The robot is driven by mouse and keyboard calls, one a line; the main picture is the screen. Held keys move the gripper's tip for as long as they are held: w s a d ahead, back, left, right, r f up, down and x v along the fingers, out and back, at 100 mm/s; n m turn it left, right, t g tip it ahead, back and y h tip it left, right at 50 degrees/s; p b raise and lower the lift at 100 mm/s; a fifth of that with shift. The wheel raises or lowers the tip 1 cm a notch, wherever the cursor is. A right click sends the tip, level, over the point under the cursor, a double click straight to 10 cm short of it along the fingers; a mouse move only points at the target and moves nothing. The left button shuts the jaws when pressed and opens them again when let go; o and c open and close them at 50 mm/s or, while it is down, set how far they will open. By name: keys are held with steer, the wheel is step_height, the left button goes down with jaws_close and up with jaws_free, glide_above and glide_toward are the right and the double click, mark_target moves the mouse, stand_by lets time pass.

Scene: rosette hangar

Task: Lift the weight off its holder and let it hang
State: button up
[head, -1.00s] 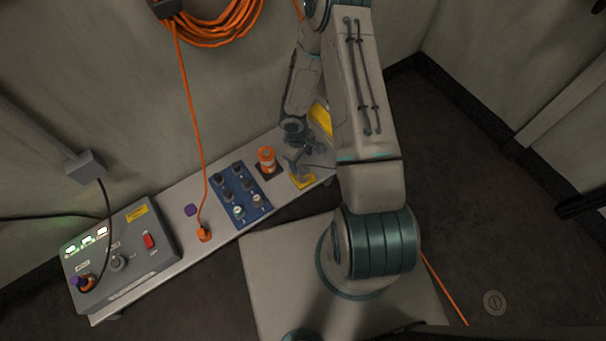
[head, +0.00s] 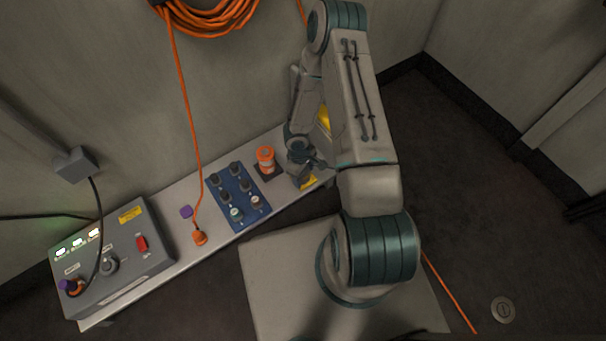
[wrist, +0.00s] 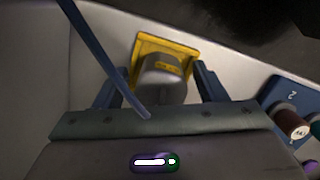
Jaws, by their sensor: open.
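The weight (wrist: 162,80) is a grey, rounded block in the wrist view, sitting at its yellow holder (wrist: 190,52). My gripper (wrist: 163,82) is open, with one dark finger on each side of the weight. Whether either finger touches it, I cannot tell. A thin blue-grey strip (wrist: 105,60) crosses the wrist view from the top left to the gripper's edge; I cannot tell what it joins. In the head view my gripper (head: 303,180) is over the bench's right end.
An orange-and-white cylinder (head: 266,159) stands on a dark pad left of my gripper. Beyond it are a blue knob panel (head: 238,197), an orange plug (head: 200,238) on a cord, and a grey control box (head: 112,262). The wall stands behind the bench (head: 178,247).

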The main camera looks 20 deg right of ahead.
jaws_close()
steer(key=shift+r, duration=0.15)
step_height(320, 180, up, 28)
steer(key=p, duration=1.1)
